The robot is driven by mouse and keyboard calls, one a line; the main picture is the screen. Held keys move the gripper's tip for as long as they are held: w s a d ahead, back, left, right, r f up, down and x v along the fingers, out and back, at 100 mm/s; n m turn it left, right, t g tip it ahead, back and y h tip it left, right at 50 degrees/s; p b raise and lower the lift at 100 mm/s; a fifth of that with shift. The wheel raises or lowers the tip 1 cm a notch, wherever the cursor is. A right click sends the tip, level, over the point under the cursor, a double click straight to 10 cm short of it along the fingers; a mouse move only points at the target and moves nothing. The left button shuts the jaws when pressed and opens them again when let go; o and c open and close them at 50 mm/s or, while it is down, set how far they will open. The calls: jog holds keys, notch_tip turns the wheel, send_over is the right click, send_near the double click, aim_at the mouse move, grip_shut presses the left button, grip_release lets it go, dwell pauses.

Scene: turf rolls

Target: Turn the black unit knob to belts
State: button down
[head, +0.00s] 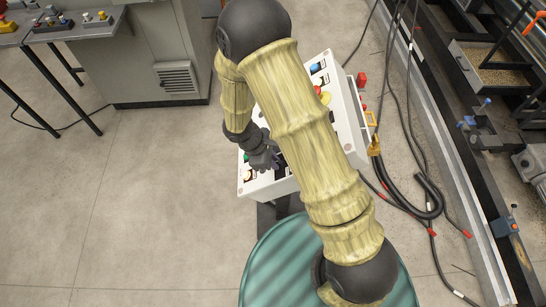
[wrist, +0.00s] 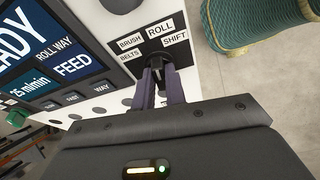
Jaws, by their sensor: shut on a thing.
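The black unit knob (wrist: 156,61) sits on a black label plate on the white control panel (wrist: 112,38) in the wrist view. The labels BRUSH, BELTS, ROLL and SHIFT are spread above and beside it. My gripper (wrist: 159,74) is shut on the knob, one dark finger on either side. The fingers hide much of the knob, so I cannot tell which label it points to. In the head view my gripper (head: 266,160) is low over the near-left part of the panel (head: 252,188), and my arm hides the knob.
A screen (wrist: 45,50) reading ROLL WAY and FEED is left of the knob in the wrist view. Other buttons, including a green one (head: 247,157), sit close to my gripper. Cables (head: 400,190) lie on the floor at right.

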jog(key=n+g+p, duration=0.1)
jog(key=n+p, duration=0.2)
jog(key=shift+w+r, duration=0.1)
jog(key=shift+r, duration=0.1)
jog(key=n+g+p, duration=0.1)
jog(key=n+p, duration=0.2)
jog(key=shift+w+f, duration=0.1)
jog(key=shift+w, duration=0.05)
jog(key=n, duration=0.2)
jog(key=n+g+p, duration=0.1)
jog(key=shift+w+a+f+n+h, duration=0.1)
jog(key=shift+f+n+h, duration=0.1)
jog(key=shift+n+h, duration=0.2)
jog(key=shift+n+g+h, duration=0.3)
jog(key=shift+n, duration=1.1)
jog(key=c, duration=1.4)
grip_release()
jog(key=shift+c, duration=0.2)
jog(key=shift+w, duration=0.1)
jog(key=shift+a, duration=0.1)
